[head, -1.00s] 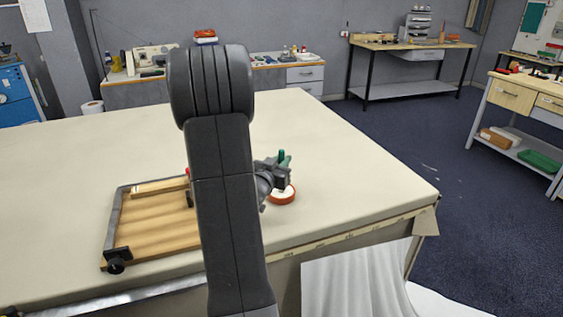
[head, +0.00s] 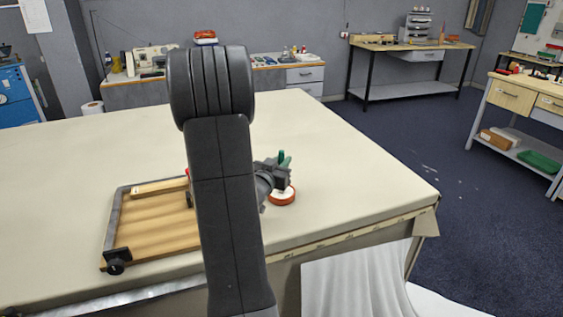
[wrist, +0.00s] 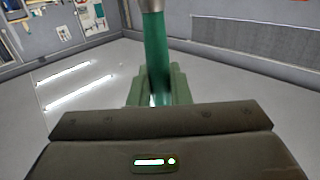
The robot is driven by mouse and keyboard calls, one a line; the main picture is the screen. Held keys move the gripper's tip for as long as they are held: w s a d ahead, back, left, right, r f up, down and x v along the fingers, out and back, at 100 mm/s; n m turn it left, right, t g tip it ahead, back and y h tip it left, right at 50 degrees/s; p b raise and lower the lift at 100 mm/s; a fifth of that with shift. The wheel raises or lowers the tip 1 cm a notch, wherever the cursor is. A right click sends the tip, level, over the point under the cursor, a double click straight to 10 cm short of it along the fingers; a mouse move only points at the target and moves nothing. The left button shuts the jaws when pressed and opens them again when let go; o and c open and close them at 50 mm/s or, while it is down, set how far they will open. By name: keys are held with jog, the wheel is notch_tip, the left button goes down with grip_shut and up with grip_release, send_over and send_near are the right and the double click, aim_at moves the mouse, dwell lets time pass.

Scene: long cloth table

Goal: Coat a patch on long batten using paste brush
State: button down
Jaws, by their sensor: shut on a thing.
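My gripper (head: 280,170) shows just right of my arm in the head view, above a round dish (head: 284,196) with an orange-red side and pale inside. In the wrist view my gripper (wrist: 157,90) is shut on the green handle of the paste brush (wrist: 157,50); its metal collar shows at the top edge and its bristles are out of frame. The brush handle also shows in the head view (head: 281,156). Whether the bristles touch the dish cannot be told. A pale wooden batten (head: 158,187) lies along the far side of a wooden board, its right end hidden by my arm.
The wooden board (head: 158,222) has a grey metal edge and a black knob (head: 116,261) at its near left corner. Something small and red shows beside my arm. The cream cloth table (head: 345,165) is clear behind and to the right, ending at its right edge.

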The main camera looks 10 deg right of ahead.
jog(key=shift+r+p, duration=2.35)
jog(key=shift+r, duration=1.15)
jog(key=shift+f, duration=0.1)
